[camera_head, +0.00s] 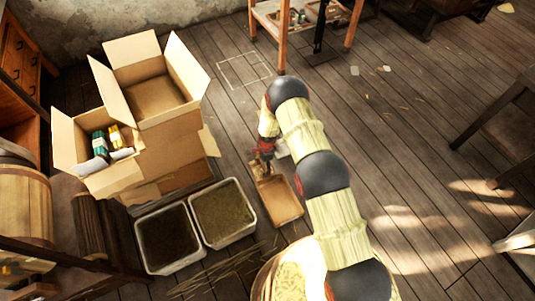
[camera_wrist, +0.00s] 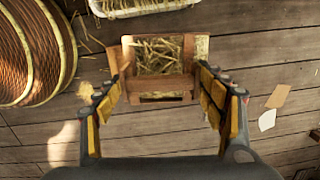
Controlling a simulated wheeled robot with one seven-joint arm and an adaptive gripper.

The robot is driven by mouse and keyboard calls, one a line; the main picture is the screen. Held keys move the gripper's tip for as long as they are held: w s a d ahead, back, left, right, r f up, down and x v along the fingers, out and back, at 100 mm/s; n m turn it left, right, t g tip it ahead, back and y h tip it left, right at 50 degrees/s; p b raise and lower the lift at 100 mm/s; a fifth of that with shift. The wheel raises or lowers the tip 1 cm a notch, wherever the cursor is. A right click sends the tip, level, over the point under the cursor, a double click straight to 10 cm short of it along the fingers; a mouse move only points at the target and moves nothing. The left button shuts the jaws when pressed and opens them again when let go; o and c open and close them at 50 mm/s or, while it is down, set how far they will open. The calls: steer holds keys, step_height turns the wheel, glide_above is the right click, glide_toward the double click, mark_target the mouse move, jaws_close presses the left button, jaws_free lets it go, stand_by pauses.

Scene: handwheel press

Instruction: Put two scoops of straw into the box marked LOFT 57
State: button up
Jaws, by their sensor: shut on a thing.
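My gripper (camera_head: 264,160) is shut on a wooden scoop (camera_head: 282,200), held out over the floor to the right of the bins. In the wrist view the scoop (camera_wrist: 155,92) lies between my fingers (camera_wrist: 160,100), and some straw (camera_wrist: 158,54) shows in its tray. An open cardboard box (camera_head: 158,97) stands at upper left and looks empty. A second open cardboard box (camera_head: 70,145) beside it holds green and yellow cylinders. No LOFT 57 marking can be read on either.
Two white-rimmed bins stand below the boxes, one with dark contents (camera_head: 168,238), one with greenish-brown contents (camera_head: 222,210). A round basket (camera_wrist: 66,45) is near my arm. Loose straw lies on the floor (camera_head: 215,275). A wooden stand (camera_head: 283,50) is at the back.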

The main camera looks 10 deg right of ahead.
steer(key=s+f+m, duration=0.1)
steer(key=f+m, duration=0.1)
steer(key=f, duration=0.2)
steer(key=s+f+m, duration=0.1)
steer(key=f+m, duration=0.1)
steer(key=f, duration=0.2)
steer(key=s+f+m+p, duration=0.1)
steer(key=f+m, duration=0.1)
steer(key=f, duration=0.2)
steer(key=shift+s+d+f, duration=0.15)
steer(key=shift+s+f, duration=0.15)
steer(key=shift+f, duration=0.05)
steer(key=s+d+f+m, duration=0.3)
steer(key=s+f, duration=0.3)
steer(key=f, duration=0.3)
steer(key=shift+s+f+m+t, duration=0.3)
steer(key=shift+f+m+t, duration=0.1)
steer(key=shift+m, duration=0.5)
steer(key=shift+w+d+f+b, duration=0.1)
steer(key=shift+w+f+b, duration=0.15)
steer(key=shift+b, duration=0.9)
steer(key=b, duration=0.5)
steer(key=shift+w+d+f+g, duration=0.1)
steer(key=shift+d+f+g, duration=0.05)
steer(key=shift+d+g, duration=0.15)
steer(key=b, duration=0.3)
steer(key=shift+w+f+y, duration=0.25)
steer(key=shift+w+y, duration=0.05)
steer(key=shift+w, duration=0.05)
